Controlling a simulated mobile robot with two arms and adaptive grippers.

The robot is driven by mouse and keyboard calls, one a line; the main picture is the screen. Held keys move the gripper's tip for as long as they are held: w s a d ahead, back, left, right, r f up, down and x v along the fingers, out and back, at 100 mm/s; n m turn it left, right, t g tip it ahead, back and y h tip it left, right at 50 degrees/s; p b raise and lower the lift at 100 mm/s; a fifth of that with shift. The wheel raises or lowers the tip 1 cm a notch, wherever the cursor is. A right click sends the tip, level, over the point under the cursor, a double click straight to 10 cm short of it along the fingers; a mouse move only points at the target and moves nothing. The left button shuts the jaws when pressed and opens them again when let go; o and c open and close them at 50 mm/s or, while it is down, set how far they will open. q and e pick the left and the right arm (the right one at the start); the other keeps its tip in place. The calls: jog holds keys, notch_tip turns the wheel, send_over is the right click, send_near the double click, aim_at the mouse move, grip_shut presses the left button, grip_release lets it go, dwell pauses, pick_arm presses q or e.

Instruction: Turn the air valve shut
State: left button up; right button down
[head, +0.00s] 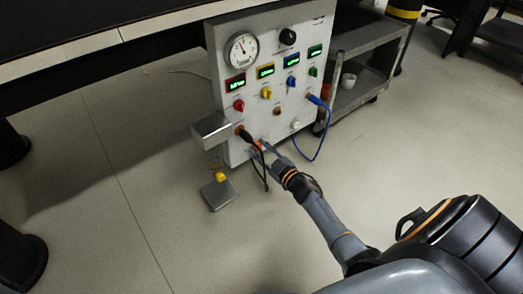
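The control panel (232,78) stands upright, with a red knob (239,105), a yellow knob (266,92), a blue knob (291,83) and a green knob (313,71) in a row under small lit displays. Labels are too small to read, so I cannot tell which control is the air valve. A small yellow part (221,177) sits below a metal box at the panel's lower left. My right gripper (262,147) is at the panel's lower edge, below the knobs, near a black cable. Its fingers are too small to tell open from shut. My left gripper is not in view.
A round gauge (241,50) and a black knob (287,36) are above the displays. A metal box (212,129) juts out at left, above a grey plate (218,194). A blue cable (325,133) hangs at right beside a grey cart (362,75).

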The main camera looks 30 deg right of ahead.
jog(key=n, duration=0.5)
jog(key=shift+f+n+b, duration=0.15)
jog(key=shift+n+b, duration=0.2)
jog(key=shift+n, duration=0.05)
jog(key=n+b, duration=0.1)
jog(key=n, duration=0.5)
jog(key=shift+a, duration=0.1)
jog(key=c, duration=1)
grip_release()
jog(key=shift+o, duration=0.2)
jog(key=shift+s, duration=0.1)
jog(key=s, duration=0.7)
jog(key=shift+s+d, duration=0.15)
jog(key=shift+d, duration=0.15)
